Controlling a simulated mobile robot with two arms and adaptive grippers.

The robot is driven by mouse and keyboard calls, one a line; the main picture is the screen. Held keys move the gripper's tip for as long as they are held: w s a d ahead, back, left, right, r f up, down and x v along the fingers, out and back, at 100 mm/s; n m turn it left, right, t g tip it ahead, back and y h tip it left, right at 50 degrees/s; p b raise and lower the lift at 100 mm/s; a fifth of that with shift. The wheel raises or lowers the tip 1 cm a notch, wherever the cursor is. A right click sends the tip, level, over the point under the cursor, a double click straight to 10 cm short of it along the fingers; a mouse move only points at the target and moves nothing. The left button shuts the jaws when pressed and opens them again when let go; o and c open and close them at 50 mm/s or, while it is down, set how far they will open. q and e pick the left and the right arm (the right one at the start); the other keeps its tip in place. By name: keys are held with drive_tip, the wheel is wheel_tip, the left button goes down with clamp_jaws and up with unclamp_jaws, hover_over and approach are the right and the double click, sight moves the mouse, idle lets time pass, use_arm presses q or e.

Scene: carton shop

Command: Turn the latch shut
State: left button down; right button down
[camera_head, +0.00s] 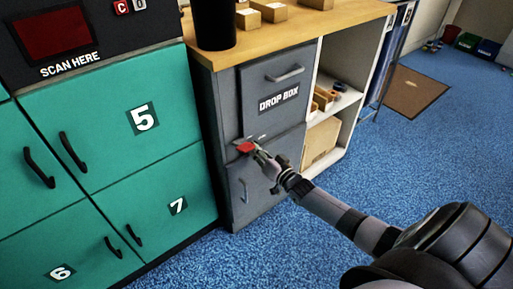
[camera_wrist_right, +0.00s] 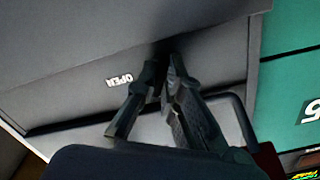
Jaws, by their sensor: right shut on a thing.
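The latch (camera_head: 245,147) shows as a small red piece on the front of the grey drop box cabinet, near the seam between its upper and lower doors. My right gripper (camera_head: 257,152) reaches it from the right and is shut on it. In the right wrist view the fingertips (camera_wrist_right: 168,68) are close together against the dark grey front, and they hide most of what they hold. A white OPEN label (camera_wrist_right: 120,80) appears upside down beside them. The latch's exact angle cannot be told. My left gripper is not in view.
The upper door (camera_head: 276,93) reads DROP BOX and has a metal handle (camera_head: 286,74). Teal lockers (camera_head: 118,123) stand to the left. An open shelf (camera_head: 335,105) with small items is to the right. Blue floor (camera_head: 390,150) lies clear in front.

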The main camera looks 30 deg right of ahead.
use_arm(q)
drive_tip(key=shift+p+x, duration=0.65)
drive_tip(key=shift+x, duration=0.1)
use_arm(e)
drive_tip(key=shift+n, duration=3)
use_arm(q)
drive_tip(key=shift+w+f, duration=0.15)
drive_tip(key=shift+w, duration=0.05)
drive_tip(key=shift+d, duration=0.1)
use_arm(e)
drive_tip(key=c, duration=1.7)
unclamp_jaws()
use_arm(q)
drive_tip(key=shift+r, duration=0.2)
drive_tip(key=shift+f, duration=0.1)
use_arm(e)
drive_tip(key=s, duration=0.8)
drive_tip(key=s+d, duration=0.1)
drive_tip(key=s, duration=0.3)
